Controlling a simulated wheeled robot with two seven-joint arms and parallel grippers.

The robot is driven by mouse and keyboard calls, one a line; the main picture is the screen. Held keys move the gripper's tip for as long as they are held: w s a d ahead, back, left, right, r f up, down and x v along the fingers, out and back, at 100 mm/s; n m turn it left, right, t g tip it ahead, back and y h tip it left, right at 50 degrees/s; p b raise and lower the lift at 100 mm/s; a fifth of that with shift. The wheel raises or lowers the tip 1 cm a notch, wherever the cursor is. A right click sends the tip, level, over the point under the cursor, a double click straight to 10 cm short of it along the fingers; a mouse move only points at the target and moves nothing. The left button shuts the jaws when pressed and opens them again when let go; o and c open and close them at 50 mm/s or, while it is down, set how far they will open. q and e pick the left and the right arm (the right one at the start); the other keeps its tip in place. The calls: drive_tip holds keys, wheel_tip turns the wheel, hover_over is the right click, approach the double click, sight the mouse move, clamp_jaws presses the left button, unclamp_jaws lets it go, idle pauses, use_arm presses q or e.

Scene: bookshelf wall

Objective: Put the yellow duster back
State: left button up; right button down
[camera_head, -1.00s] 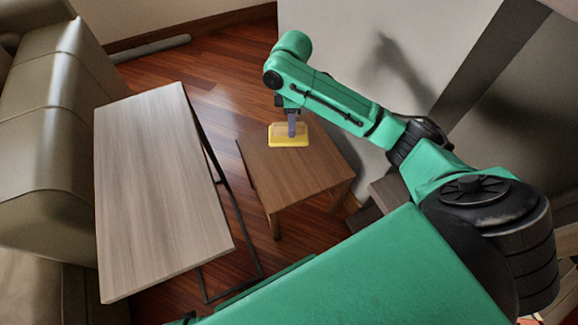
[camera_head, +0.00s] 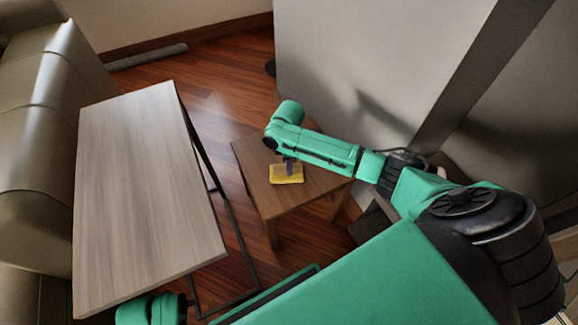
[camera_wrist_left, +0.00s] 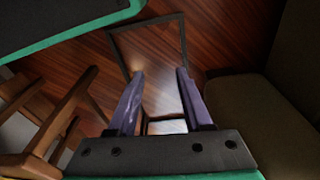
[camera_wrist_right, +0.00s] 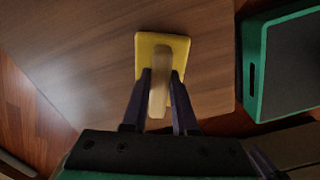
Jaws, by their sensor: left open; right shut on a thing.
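The yellow duster (camera_head: 287,175) is a flat yellow block with a pale upright handle. In the head view it is over the small brown wooden table (camera_head: 262,190), around the middle of its top. Whether it touches the tabletop or hangs just above it, I cannot tell. My right gripper (camera_head: 289,160) is shut on the handle. The right wrist view shows the two dark fingers (camera_wrist_right: 160,78) on either side of the handle, with the yellow block (camera_wrist_right: 178,46) beyond. My left gripper (camera_wrist_left: 155,72) is open and empty in the left wrist view, pointing at the floor.
A longer grey-wood table (camera_head: 145,190) with a dark metal frame stands to the left, beside a sofa (camera_head: 45,130). A grey-white wall panel (camera_head: 365,60) rises behind and right of the small table. Reddish wooden floor (camera_head: 215,85) lies open behind the tables.

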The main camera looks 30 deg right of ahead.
drive_tip(key=shift+f, duration=0.1)
drive_tip(key=c, duration=0.7)
unclamp_jaws()
drive_tip(key=shift+r, duration=0.45)
use_arm(q)
drive_tip(key=s+a+f+p, duration=0.2)
drive_tip(key=s+f+p, duration=0.1)
drive_tip(key=f, duration=0.4)
drive_tip(key=shift+s+f+p, duration=0.2)
drive_tip(key=shift+s+p, duration=0.2)
drive_tip(key=shift+s, duration=0.3)
use_arm(e)
wheel_tip(320, 180, up, 12)
drive_tip(key=shift+f, duration=0.25)
use_arm(q)
drive_tip(key=shift+a, duration=0.1)
